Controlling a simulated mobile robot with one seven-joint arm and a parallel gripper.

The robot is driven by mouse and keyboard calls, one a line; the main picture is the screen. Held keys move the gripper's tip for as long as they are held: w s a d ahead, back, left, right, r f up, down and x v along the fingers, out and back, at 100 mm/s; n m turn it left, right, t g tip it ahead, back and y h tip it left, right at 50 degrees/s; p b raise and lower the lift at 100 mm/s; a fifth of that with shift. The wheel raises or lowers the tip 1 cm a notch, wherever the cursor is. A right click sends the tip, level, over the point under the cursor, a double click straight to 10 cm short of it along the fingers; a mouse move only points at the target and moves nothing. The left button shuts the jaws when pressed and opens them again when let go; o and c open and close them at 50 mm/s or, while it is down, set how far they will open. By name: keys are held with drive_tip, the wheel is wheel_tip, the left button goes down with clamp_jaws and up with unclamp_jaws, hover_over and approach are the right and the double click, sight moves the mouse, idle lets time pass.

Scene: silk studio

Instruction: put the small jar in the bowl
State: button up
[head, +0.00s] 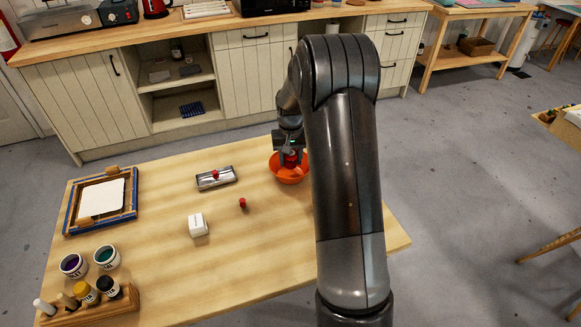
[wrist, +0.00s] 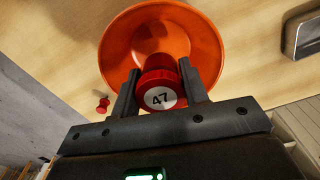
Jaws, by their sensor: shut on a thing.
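The small jar (wrist: 158,92) is red, with a white label marked 47 on the end facing the wrist camera. My gripper (wrist: 159,75) is shut on it, one finger on each side. The orange bowl (wrist: 205,38) lies beyond the jar in the wrist view, and the jar overlaps its near rim there. In the head view my gripper (head: 289,150) is above the orange bowl (head: 290,178), with the red jar (head: 291,160) low between its fingers at the bowl's opening. I cannot tell whether the jar touches the bowl. My arm hides part of the bowl's right side.
The wooden table (head: 250,250) also carries a small red item (head: 242,203), a white box (head: 198,225), a metal tray (head: 228,179) with a red knob, a blue-edged frame (head: 72,214) and several paint pots at the left. The table is clear in front of the bowl.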

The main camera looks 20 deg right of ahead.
sight(290, 167)
drive_tip(key=shift+f, duration=2)
drive_tip(key=shift+f, duration=0.15)
drive_tip(key=o, duration=0.7)
